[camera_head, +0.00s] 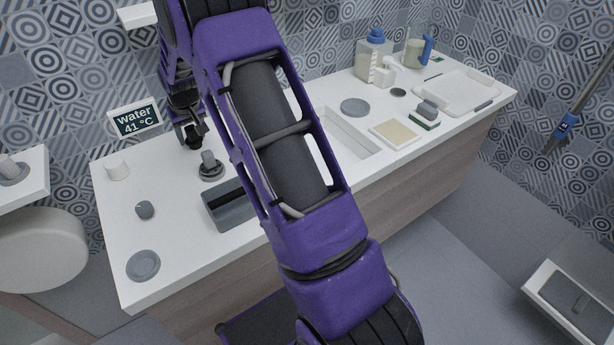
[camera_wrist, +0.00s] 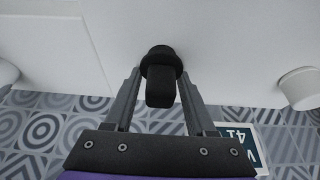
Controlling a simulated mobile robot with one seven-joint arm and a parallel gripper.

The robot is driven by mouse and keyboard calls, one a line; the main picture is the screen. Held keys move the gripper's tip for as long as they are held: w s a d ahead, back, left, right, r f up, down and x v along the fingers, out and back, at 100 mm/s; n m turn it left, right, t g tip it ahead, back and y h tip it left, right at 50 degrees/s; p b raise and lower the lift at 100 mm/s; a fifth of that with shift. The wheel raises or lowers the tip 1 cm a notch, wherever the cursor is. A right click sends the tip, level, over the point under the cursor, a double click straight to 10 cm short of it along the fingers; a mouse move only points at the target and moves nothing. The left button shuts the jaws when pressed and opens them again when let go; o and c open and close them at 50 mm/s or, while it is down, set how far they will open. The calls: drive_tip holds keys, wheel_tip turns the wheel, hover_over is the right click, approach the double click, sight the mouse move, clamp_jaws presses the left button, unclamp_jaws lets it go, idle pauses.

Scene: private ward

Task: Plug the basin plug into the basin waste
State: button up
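In the wrist view a black piece with a round collar and a blocky end, which I take for the basin plug (camera_wrist: 160,92), sits between the fingertips of my gripper (camera_wrist: 160,72). The fingertips reach its collar on both sides and appear to hold it. In the head view my gripper (camera_head: 192,132) points down over the back left of the counter, partly hidden by my arm. Just below and in front of it is a grey round fitting with an upright stub (camera_head: 210,168). I cannot tell if this is the basin waste; no open waste hole shows clearly.
A dark grey tray (camera_head: 227,213) lies close in front on the white counter (camera_head: 185,250). A water display (camera_head: 134,118), a white cylinder (camera_head: 117,169), a small dark knob (camera_head: 145,210) and a grey disc (camera_head: 143,266) are to the left. Bottles and a soap dish crowd the far right.

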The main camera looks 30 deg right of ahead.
clamp_jaws()
drive_tip(key=shift+r, duration=0.1)
drive_tip(key=shift+r+p, duration=1.8)
drive_tip(key=shift+r, duration=1.35)
drive_tip(key=shift+r+p, duration=1.55)
drive_tip(key=shift+r, duration=0.95)
